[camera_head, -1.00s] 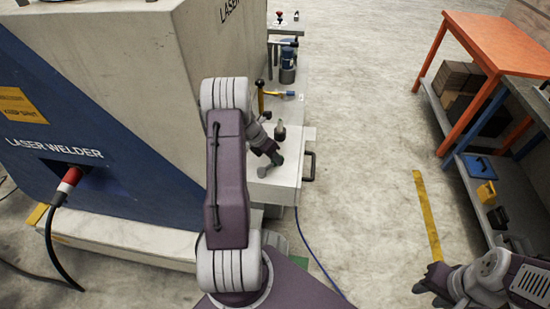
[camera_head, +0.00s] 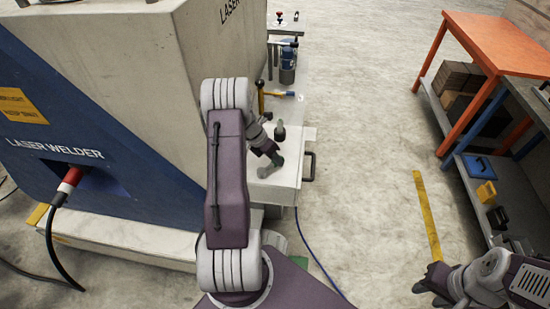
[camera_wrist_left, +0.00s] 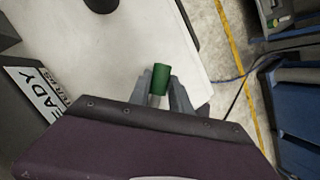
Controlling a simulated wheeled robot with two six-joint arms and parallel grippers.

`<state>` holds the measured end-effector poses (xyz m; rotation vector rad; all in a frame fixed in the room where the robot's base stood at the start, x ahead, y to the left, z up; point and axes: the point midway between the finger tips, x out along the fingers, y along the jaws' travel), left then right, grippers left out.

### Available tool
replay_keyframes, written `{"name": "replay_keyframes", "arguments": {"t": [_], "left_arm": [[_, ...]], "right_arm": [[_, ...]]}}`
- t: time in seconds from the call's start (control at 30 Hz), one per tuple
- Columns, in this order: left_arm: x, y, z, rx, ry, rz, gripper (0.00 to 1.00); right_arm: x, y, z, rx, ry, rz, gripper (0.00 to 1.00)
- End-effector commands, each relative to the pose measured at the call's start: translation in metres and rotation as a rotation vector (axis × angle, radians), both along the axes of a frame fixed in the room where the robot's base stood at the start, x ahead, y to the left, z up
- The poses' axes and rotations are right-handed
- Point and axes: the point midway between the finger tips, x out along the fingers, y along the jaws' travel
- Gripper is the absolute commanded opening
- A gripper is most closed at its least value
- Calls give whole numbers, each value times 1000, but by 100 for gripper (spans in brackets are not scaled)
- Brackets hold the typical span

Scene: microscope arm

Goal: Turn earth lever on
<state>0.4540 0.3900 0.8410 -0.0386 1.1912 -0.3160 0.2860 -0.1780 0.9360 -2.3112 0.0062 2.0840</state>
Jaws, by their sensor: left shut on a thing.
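A green cylindrical grip (camera_wrist_left: 160,76), which looks like the handle of the earth lever, sits between the fingers of my left gripper (camera_wrist_left: 160,92) in the left wrist view. The fingers are shut on it. In the head view my left gripper (camera_head: 274,160) is low over the white cabinet top (camera_head: 285,178). The lever's base is hidden, and I cannot read its position. My right gripper (camera_head: 426,285) hangs empty over the floor at the lower right; its finger gap is unclear.
The large laser welder housing (camera_head: 130,110) stands close on the left of my left arm. A yellow-handled tool (camera_head: 278,94) and a black-knobbed post (camera_head: 260,90) are behind the gripper. An orange table (camera_head: 500,40) and a blue shelf stand at right.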

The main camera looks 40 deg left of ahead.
Motion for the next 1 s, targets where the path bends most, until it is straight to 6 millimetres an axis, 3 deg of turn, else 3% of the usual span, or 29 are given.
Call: {"name": "replay_keyframes", "arguments": {"t": [0.5, 1.0], "left_arm": [[-9, -25, 4, 2, -1, -392, 0], [-26, -43, 2, 1, -1, -751, 0]], "right_arm": [[0, 0, 36, 0, 0, 0, 36], [0, 0, 50, 0, 0, 0, 36]]}}
